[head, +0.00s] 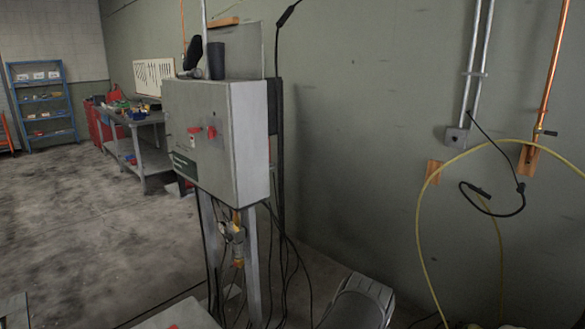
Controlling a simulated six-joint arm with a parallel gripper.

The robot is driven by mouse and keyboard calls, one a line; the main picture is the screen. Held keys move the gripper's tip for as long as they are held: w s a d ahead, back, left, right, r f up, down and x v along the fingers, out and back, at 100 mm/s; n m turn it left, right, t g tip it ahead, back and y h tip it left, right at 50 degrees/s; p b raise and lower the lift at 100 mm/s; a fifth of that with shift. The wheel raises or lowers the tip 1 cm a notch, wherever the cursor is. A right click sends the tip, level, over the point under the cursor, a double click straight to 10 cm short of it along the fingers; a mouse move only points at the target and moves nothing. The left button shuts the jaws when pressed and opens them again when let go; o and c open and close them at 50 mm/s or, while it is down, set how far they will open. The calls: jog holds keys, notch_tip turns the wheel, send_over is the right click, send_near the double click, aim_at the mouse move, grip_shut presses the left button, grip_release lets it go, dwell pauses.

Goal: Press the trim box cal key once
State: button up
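A grey box (217,140) stands on metal legs in the middle left of the head view. Its front carries two small red parts, one on the left (194,137) and one on the right (211,132), and a dark green label (184,164). I cannot tell whether this is the trim box, and no cal key can be made out. My gripper is not in view.
A dark cup-like object (217,61) stands on the box. Cables and a valve (237,238) hang below it. A grey rounded object (360,303) lies at the bottom. A yellow hose (419,226) loops at the right wall. Floor (90,220) at left is clear.

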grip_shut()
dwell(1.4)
